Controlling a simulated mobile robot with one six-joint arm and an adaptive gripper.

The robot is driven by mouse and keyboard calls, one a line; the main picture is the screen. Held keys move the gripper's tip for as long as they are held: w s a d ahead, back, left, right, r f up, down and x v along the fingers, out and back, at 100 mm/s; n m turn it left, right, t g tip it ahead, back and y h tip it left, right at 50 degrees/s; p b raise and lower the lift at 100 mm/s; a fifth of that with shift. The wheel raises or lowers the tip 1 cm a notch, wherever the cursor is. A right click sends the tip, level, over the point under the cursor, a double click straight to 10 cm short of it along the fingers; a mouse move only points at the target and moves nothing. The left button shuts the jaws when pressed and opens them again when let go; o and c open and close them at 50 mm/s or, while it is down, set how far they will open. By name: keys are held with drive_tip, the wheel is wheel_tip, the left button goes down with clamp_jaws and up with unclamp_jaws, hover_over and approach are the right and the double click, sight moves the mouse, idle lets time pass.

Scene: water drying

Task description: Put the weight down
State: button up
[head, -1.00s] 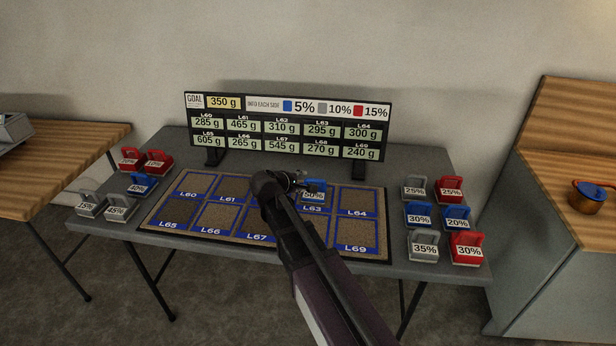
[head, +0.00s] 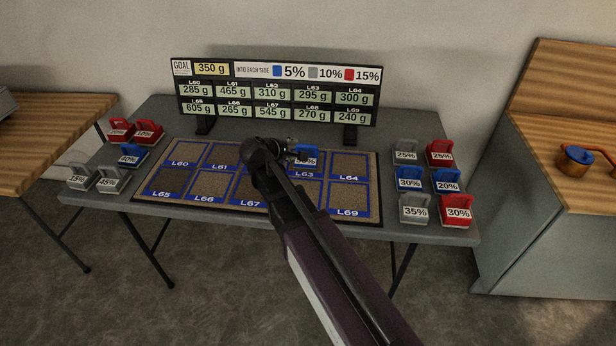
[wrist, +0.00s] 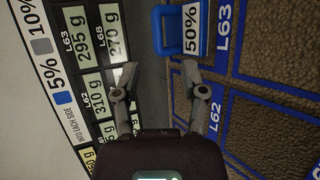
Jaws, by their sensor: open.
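A blue weight marked 50% (head: 306,155) sits at the back of the L63 square on the mat (head: 137,199). It also shows at the top of the wrist view (wrist: 170,32), with its handle to the left and its white label facing the L63 lettering. My gripper (wrist: 160,72) is open and empty in the wrist view, with its two fingers spread. The right fingertip is close to the weight's label; I cannot tell whether they touch. In the head view my arm hides part of the middle of the mat.
A sign board (head: 273,92) with gram readings and a 350 g goal stands behind the mat. Several red, grey and blue weights stand at the table's left and right ends. A wooden counter with an orange pot (head: 577,161) is at the right.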

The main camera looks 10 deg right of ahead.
drive_tip(key=s+d+f+m+g+y, duration=0.1)
drive_tip(key=s+d+m, duration=0.1)
drive_tip(key=s, duration=0.1)
drive_tip(key=s+d+f+m+g, duration=0.1)
drive_tip(key=s+d+f+g, duration=0.1)
drive_tip(key=s, duration=0.1)
drive_tip(key=s+d+f+m+g+y, duration=0.1)
drive_tip(key=s+d+f+m, duration=0.1)
drive_tip(key=s, duration=0.1)
drive_tip(key=shift+s+f+m+y, duration=0.2)
drive_tip(key=shift+f+m+y, duration=0.05)
drive_tip(key=shift+m+y, duration=0.05)
drive_tip(key=s+f+m+g+y, duration=0.1)
drive_tip(key=s, duration=0.2)
drive_tip(key=s+f+m+g+y, duration=0.1)
drive_tip(key=s+m+y, duration=0.1)
drive_tip(key=s, duration=0.2)
drive_tip(key=s+f+m+g+y, duration=0.1)
drive_tip(key=s+m, duration=0.1)
drive_tip(key=s, duration=0.1)
drive_tip(key=shift+s+d+f+g+y, duration=0.1)
drive_tip(key=shift+s+d+g+y, duration=0.2)
drive_tip(key=shift+s+g+y, duration=0.1)
drive_tip(key=shift+s+a+m+y, duration=0.1)
drive_tip(key=shift+s+m+y, duration=0.3)
drive_tip(key=shift+s+m, duration=0.15)
